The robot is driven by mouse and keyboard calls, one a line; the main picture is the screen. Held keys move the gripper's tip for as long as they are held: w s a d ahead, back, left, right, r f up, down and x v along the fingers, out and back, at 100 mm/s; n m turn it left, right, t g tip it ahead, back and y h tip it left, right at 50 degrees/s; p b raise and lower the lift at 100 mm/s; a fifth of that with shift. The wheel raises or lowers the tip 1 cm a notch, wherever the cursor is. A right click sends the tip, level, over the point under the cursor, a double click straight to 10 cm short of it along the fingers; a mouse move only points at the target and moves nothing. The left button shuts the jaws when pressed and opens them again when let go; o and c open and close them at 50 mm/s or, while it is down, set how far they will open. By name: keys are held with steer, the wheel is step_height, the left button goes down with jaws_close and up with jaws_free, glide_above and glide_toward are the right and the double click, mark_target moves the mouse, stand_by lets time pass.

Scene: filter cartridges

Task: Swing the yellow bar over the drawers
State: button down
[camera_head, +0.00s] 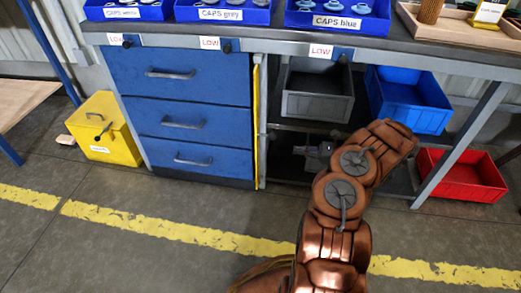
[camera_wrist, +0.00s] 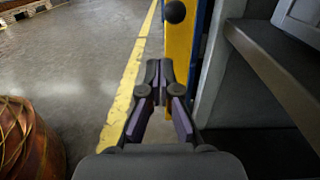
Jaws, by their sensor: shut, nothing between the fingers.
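The yellow bar (camera_head: 257,130) shows edge-on as a thin upright strip at the right edge of the blue drawers (camera_head: 182,115). It does not cover the drawer fronts, and all three drawers look closed. In the wrist view the bar (camera_wrist: 179,45) is a tall yellow panel with a round black knob (camera_wrist: 175,12) near the top. My gripper (camera_wrist: 160,68) is shut and empty, its fingertips overlapping the lower part of the bar in that view. I cannot tell whether they touch it. In the head view my gripper (camera_head: 303,150) is to the right of the bar, partly in shadow.
A grey bin (camera_head: 318,105) and a blue bin (camera_head: 412,100) sit under the bench at right, with a red bin (camera_head: 465,180) lower. A bench leg (camera_head: 460,145) stands there. A yellow box (camera_head: 105,130) is left of the drawers. Floor before the drawers is clear.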

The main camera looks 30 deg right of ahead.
mark_target(257, 147)
steer(key=shift+s+d+f, duration=0.1)
steer(key=shift+d+f, duration=0.5)
steer(key=shift+f, duration=0.1)
steer(key=b+x, duration=0.5)
steer(key=x, duration=0.7)
steer(key=shift+w+a+f, duration=0.15)
steer(key=shift+w+f, duration=0.05)
steer(key=shift+w, duration=0.1)
steer(key=shift+w+a+r+b, duration=0.15)
steer(key=shift+w+a+b, duration=0.3)
steer(key=shift+w+a, duration=0.1)
